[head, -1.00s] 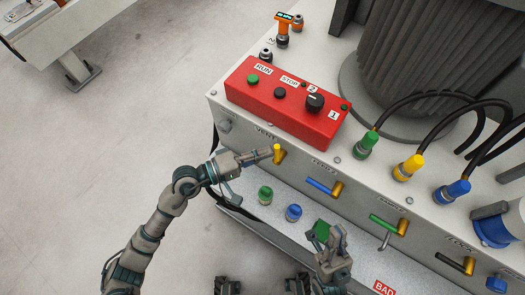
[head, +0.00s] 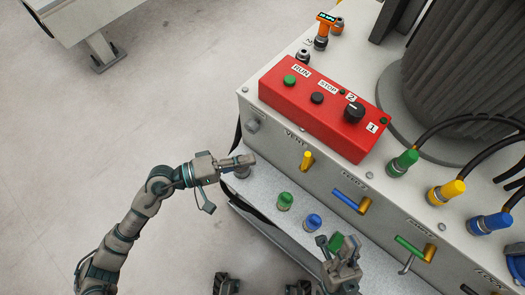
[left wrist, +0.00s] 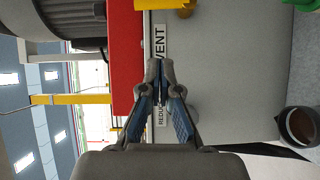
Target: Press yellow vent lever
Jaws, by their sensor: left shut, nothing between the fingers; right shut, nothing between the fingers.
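The yellow vent lever (head: 307,160) sticks out from the grey cabinet face, just right of the VENT label, in the head view. Part of a yellow piece (left wrist: 177,4) beside that label shows at the top edge of the left wrist view. My left gripper (head: 251,160) is shut and empty, left of the lever with a clear gap between them. Its closed fingertips (left wrist: 160,72) are in front of the label in the wrist view. My right gripper (head: 343,262) is shut at the lower middle, by the cabinet's front ledge. A green piece shows against it; I cannot tell its contact.
A red control box (head: 325,108) sits on the cabinet top above the lever. A blue-handled lever (head: 347,199) and a green-handled lever (head: 410,246) are further right. Green (head: 285,201) and blue (head: 313,222) fittings stand on the ledge below. Open floor lies left.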

